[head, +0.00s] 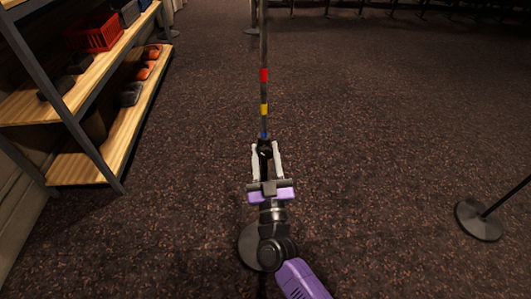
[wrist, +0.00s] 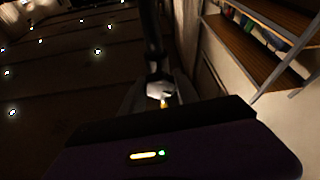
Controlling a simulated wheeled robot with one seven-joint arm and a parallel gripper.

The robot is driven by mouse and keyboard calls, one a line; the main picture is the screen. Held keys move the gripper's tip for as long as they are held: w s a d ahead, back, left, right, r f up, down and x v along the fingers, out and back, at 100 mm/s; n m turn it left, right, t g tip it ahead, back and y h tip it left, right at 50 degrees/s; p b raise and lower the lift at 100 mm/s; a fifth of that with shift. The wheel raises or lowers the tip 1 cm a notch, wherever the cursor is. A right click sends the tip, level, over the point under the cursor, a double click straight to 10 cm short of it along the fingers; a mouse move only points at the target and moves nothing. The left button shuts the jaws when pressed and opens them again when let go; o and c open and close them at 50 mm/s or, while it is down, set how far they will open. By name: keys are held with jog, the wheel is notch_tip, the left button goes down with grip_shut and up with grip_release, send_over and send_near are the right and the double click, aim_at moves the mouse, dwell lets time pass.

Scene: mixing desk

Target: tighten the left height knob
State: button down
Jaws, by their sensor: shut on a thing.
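A dark stand pole (head: 264,45) with red, yellow and blue bands rises in front of me in the head view. Its round base (head: 247,245) shows on the carpet partly behind my arm. The dark height knob (head: 265,150) sits on the pole just below the blue band. My gripper (head: 266,150) is shut on this knob, one pale finger on each side. In the wrist view, the gripper (wrist: 161,92) is at the pole (wrist: 151,35), and a small pale part with a yellowish spot shows between the fingers. The knob is mostly hidden there.
A shelf unit (head: 140,105) with wooden boards stands at the left, holding a red crate (head: 95,33) and several small items. Another stand's round base (head: 479,219) and slanting pole are at the right. The dark carpet between them is clear. Several more stand bases line the back.

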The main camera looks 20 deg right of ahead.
jog(key=shift+m, duration=0.5)
jog(key=m+h+p, duration=0.1)
jog(key=m+h, duration=0.1)
jog(key=m, duration=0.1)
jog(key=shift+a+m+g, duration=0.1)
jog(key=shift+m+g, duration=0.2)
jog(key=shift+g, duration=0.1)
jog(key=shift+m+g+h+p, duration=0.55)
jog(key=shift+m+h, duration=0.35)
jog(key=shift+m, duration=1.1)
jog(key=c, duration=0.9)
grip_release()
